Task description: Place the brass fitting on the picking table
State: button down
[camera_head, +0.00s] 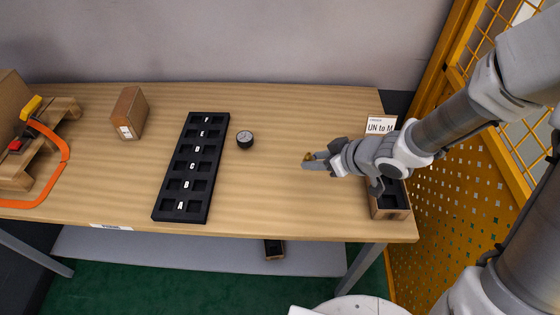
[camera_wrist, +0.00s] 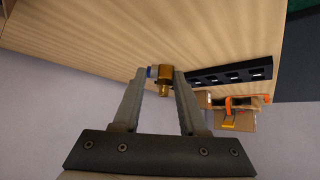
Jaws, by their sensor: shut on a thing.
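The brass fitting (camera_wrist: 164,82) is between the fingertips of my gripper (camera_wrist: 159,75) in the wrist view. A small blue-grey part shows at its left side there. My gripper is shut on it. In the head view the brass fitting (camera_head: 308,157) is a small gold spot at the tip of my gripper (camera_head: 312,161). The gripper reaches leftward over the right half of the wooden picking table (camera_head: 270,205). I cannot tell for sure whether the fitting touches the tabletop.
A black tray (camera_head: 161,207) with lettered compartments and a round black gauge (camera_head: 245,139) are left of my gripper. A cardboard box (camera_head: 128,115) stands farther left. An open box (camera_head: 390,214) and a sign (camera_head: 381,125) are at the right end. The table's middle front is clear.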

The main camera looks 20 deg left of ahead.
jog(key=b+x, duration=0.1)
jog(key=x, duration=0.2)
jog(key=a+r+b+x, duration=0.1)
jog(key=x, duration=0.2)
jog(key=b+x, duration=0.1)
jog(key=x, duration=0.2)
jog(key=shift+w+a+r, duration=0.1)
jog(key=shift+w+a, duration=0.1)
jog(key=shift+a, duration=0.25)
jog(key=shift+f+b, duration=1.05)
jog(key=shift+f, duration=0.8)
jog(key=shift+f, duration=0.2)
jog(key=shift+c, duration=2.2)
grip_release()
jog(key=shift+r, duration=0.1)
